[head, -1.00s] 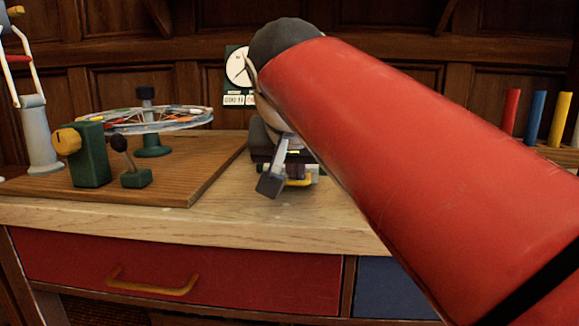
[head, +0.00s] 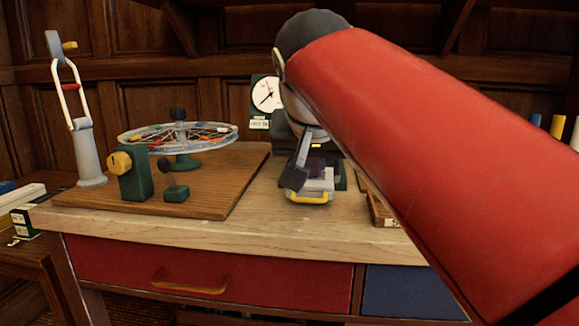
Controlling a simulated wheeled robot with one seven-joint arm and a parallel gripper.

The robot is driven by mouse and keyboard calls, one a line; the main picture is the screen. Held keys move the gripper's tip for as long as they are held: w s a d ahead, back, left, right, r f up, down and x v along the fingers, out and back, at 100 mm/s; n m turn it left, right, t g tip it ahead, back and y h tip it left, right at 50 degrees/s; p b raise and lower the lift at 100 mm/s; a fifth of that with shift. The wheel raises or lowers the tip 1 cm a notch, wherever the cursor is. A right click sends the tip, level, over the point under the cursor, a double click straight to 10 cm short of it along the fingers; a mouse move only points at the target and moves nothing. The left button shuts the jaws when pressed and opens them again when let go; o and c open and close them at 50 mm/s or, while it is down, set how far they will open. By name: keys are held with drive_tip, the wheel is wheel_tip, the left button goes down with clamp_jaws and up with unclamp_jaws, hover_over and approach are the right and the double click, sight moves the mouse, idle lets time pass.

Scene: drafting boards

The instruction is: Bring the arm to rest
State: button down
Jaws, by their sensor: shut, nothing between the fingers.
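My red arm (head: 440,150) crosses the right half of the head view and hides much of the bench behind it. My gripper (head: 293,178) hangs below the dark end of the arm, over the bench top (head: 240,220). Its grey finger with a dark tip shows in part, and the jaws are shut with nothing seen between them. A small pale thing with a yellow handle (head: 309,197) lies just behind and below the tip; I cannot tell whether they touch.
A wooden board (head: 235,185) on the left carries a spoked wheel (head: 180,135), a green block with a yellow knob (head: 130,175) and a grey stand (head: 88,155). A dial clock (head: 267,95) stands behind. A red drawer (head: 110,262) lies below. The front bench strip is clear.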

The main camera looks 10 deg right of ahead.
drive_tip(key=s+f+n+g+y, duration=0.1)
drive_tip(key=s+f, duration=0.4)
drive_tip(key=f, duration=0.4)
drive_tip(key=s+d+f+n, duration=0.1)
drive_tip(key=s+f, duration=0.4)
drive_tip(key=f, duration=0.5)
drive_tip(key=s+d+f+n+g+y, duration=0.1)
drive_tip(key=s+f, duration=0.5)
drive_tip(key=f, duration=0.3)
drive_tip(key=shift+f+g+y, duration=0.2)
drive_tip(key=shift+g+y, duration=0.1)
